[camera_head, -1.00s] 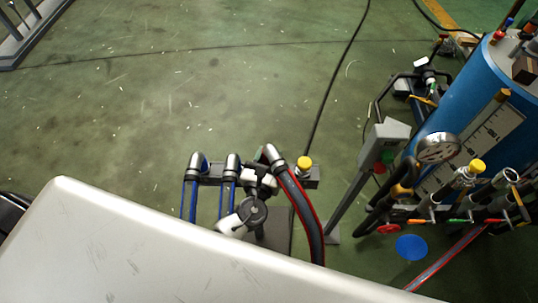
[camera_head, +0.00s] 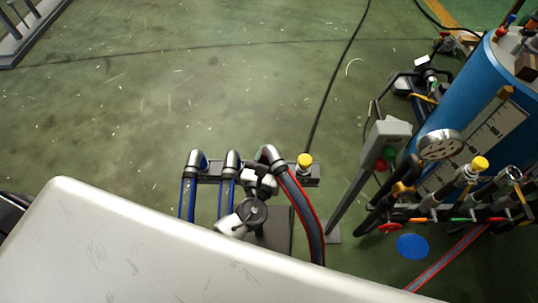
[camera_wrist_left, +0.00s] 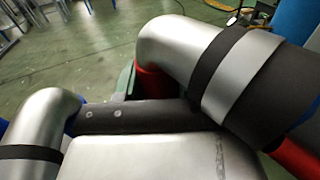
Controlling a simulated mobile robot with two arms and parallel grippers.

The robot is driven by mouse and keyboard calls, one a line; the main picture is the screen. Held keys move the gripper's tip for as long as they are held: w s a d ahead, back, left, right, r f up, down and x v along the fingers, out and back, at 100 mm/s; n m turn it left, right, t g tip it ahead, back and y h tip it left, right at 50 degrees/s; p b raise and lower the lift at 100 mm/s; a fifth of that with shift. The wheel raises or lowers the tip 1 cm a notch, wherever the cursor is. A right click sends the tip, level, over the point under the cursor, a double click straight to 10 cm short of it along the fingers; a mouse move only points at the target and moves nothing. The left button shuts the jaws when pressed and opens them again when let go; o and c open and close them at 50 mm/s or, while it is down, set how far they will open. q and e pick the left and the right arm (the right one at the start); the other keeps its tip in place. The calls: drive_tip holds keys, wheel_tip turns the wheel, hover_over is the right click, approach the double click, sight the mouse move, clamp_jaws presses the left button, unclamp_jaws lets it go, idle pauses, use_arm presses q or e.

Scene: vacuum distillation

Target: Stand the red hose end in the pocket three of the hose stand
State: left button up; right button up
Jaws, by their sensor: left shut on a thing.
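The red hose end (camera_head: 269,154) is a silver elbow on a dark hose with red stripes. It arches over the hose stand (camera_head: 208,179), right of two blue hose ends (camera_head: 197,162) (camera_head: 232,162). My left gripper (camera_head: 261,178) is shut on the red hose just behind its elbow. In the left wrist view the elbow of the red hose end (camera_wrist_left: 175,45) bends down, and its red lower part goes behind the stand's dark bar (camera_wrist_left: 140,114). The bar hides the tip and pocket three, so I cannot tell how deep it sits. My right gripper is out of view.
A yellow-capped fitting (camera_head: 304,161) stands at the bar's right end. A grey control box (camera_head: 385,141) on a post and a blue tank (camera_head: 460,115) with gauge and valves are to the right. A pale panel (camera_head: 130,250) covers the lower left. Floor behind the stand is clear.

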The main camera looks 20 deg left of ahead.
use_arm(q)
drive_tip(key=shift+f+b, duration=1.45)
drive_tip(key=shift+f, duration=0.1)
drive_tip(key=o, duration=1.2)
drive_tip(key=shift+o, duration=0.2)
drive_tip(key=shift+s, duration=0.1)
drive_tip(key=s, duration=1)
drive_tip(key=shift+s+d+b, duration=0.25)
drive_tip(key=shift+s+b, duration=0.05)
drive_tip(key=shift+b, duration=0.15)
